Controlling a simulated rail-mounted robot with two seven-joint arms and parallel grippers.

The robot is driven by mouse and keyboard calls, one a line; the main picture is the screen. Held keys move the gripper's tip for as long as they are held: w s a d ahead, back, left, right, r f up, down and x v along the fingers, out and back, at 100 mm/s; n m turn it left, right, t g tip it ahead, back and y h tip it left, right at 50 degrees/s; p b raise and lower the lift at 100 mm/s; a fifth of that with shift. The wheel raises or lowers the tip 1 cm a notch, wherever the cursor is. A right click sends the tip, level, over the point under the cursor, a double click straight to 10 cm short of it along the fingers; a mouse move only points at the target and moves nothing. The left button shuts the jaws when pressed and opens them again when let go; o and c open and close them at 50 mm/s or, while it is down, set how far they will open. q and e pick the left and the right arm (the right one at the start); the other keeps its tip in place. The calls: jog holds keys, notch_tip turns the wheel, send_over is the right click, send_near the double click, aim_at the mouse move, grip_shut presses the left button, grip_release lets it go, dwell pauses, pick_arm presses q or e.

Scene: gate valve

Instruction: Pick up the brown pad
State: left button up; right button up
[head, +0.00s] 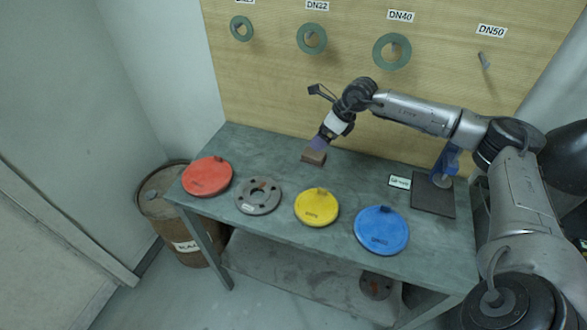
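The brown pad (313,157) is a small brown block on the grey-green table, near its back edge and left of the table's middle. My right gripper (319,145) comes in from the right and points down at the pad. Its purple-tinted fingertips are at the pad's top and overlap it in the picture. I cannot tell whether they touch it or whether the fingers are open or shut. My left gripper is not in view.
On the table (275,167) lie a red disc (207,176), a grey flange (258,196), a yellow disc (317,207), a blue disc (381,230) and a dark square plate (433,202). Green rings hang on the back board (265,75). A rusty barrel (160,215) stands left.

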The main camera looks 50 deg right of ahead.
aim_at(314, 153)
jog(key=shift+g+h, duration=0.5)
jog(key=shift+h, duration=0.2)
jog(key=d+f, duration=0.1)
jog(key=f, duration=0.1)
jog(key=w+f+b, duration=0.1)
jog(key=f, duration=0.2)
jog(key=w+d+f, duration=0.1)
jog(key=f, duration=0.1)
jog(key=shift+w+d+f, duration=0.2)
jog(key=shift+d, duration=0.15)
jog(key=shift+d+b+x, duration=0.1)
jog(key=shift+b+x, duration=0.25)
jog(key=shift+x, duration=0.95)
jog(key=shift+d+b+x, duration=0.15)
jog(key=shift+b+x, duration=0.2)
jog(key=shift+x, duration=1)
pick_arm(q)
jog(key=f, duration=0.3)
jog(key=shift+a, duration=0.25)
pick_arm(e)
jog(key=c, duration=1)
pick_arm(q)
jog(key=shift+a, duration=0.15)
